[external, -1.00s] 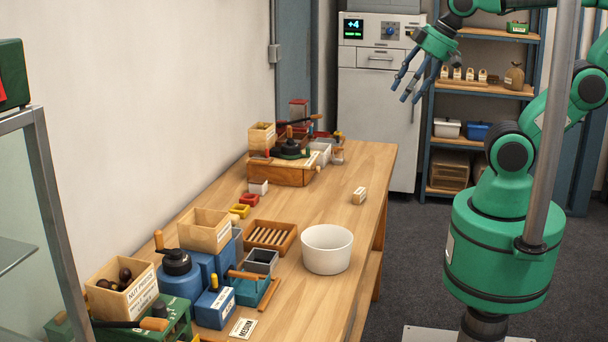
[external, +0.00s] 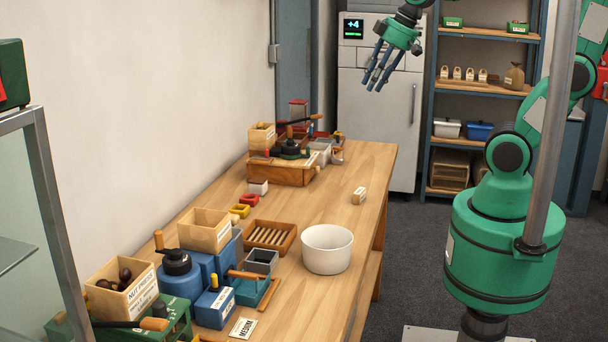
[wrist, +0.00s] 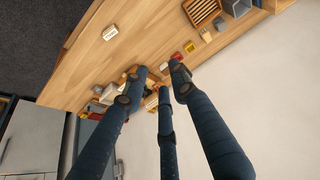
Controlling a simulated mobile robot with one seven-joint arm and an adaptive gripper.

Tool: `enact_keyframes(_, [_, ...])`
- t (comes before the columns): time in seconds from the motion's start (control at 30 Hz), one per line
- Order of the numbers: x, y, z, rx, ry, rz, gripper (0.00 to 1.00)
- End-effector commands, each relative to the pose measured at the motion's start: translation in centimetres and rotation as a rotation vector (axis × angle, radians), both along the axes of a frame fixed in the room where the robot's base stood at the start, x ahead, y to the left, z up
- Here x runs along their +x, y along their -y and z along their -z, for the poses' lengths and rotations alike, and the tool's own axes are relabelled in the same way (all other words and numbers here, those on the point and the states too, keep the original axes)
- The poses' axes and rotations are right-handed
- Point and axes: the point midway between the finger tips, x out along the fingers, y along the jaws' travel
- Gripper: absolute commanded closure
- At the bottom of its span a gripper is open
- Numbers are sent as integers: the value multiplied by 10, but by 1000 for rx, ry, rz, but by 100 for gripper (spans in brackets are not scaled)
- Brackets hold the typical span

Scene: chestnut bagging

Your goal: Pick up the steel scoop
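I cannot make out a steel scoop in either view; if it is among the small items on the table, it is hidden or too small to tell. My gripper (external: 377,84) is high in the air beyond the far end of the wooden table (external: 345,195), in front of the grey fridge. Its three dark blue fingers point down. In the wrist view the fingertips of my gripper (wrist: 158,80) stand apart with nothing between them, and the table (wrist: 100,65) lies well beyond them.
A white bowl (external: 327,249) stands at the table's right edge. A slatted wooden tray (external: 270,237), blue machines (external: 205,265) and a box of chestnuts (external: 122,291) line the left side. A red and wood machine (external: 284,171) stands at the far end. The table's right-hand middle is mostly clear.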

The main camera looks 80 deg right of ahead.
Motion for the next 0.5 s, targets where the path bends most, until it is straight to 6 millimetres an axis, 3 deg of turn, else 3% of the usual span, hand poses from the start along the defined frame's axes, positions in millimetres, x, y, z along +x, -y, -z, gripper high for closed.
enact_keyframes(0.2, [59,58,14,2,-28,0,73])
enact_keyframes(0.5, [123,157,50,7,-47,-3,73])
